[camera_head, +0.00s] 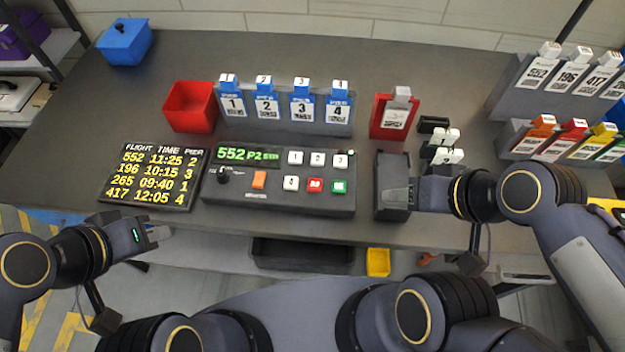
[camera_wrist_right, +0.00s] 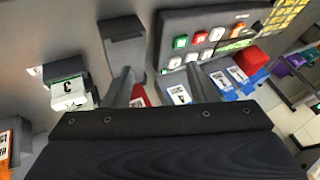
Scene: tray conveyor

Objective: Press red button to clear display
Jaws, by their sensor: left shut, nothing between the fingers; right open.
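The control box (camera_head: 225,192) lies mid-table with a lit green display (camera_head: 247,155) reading "552 P2". The red button (camera_head: 315,185) sits in its lower row, between a white button and a green button (camera_head: 339,187). The red button also shows in the right wrist view (camera_wrist_right: 200,38). My right gripper (camera_head: 398,193) is open to the right of the control box, over a dark block (camera_head: 390,165), apart from the red button. Its two fingers (camera_wrist_right: 153,80) show in the right wrist view with nothing between them. My left gripper (camera_head: 144,238) is shut and empty by the front-left table edge.
A flight board (camera_head: 153,203) lies left of the control box. Behind stand a red bin (camera_head: 190,106), a rack of blue numbered tags (camera_head: 285,125) and a red tag holder (camera_head: 394,117). White stamp-like blocks (camera_head: 446,156) stand near my right gripper. Tag racks (camera_head: 510,95) stand at right.

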